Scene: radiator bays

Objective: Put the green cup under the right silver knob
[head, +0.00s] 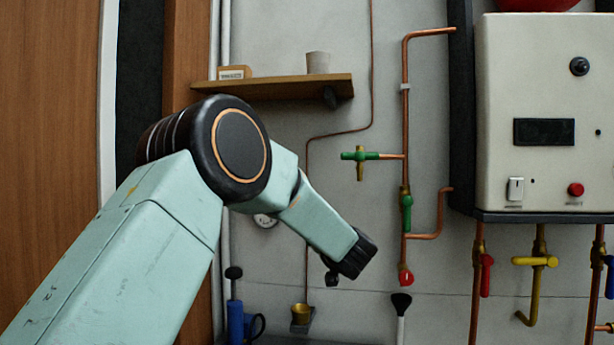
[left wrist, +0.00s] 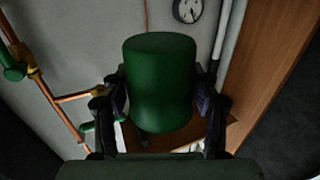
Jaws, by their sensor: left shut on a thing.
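The green cup (left wrist: 160,82) fills the middle of the left wrist view. The black fingers of my left gripper (left wrist: 161,108) close on it from both sides. In the head view my left gripper (head: 349,262) is at the end of the pale green arm, in front of the wall and left of the copper pipes. The cup does not show there; the arm and gripper seem to hide it. I cannot make out a silver knob in either view. My right gripper is not in view.
A wooden shelf (head: 275,88) holds a pale cup (head: 318,63) and a small box (head: 234,72). Copper pipes (head: 405,120) with green valves stand right of my arm. A white boiler (head: 545,120) hangs further right, with red and yellow valves below. A brush (head: 401,303) stands low.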

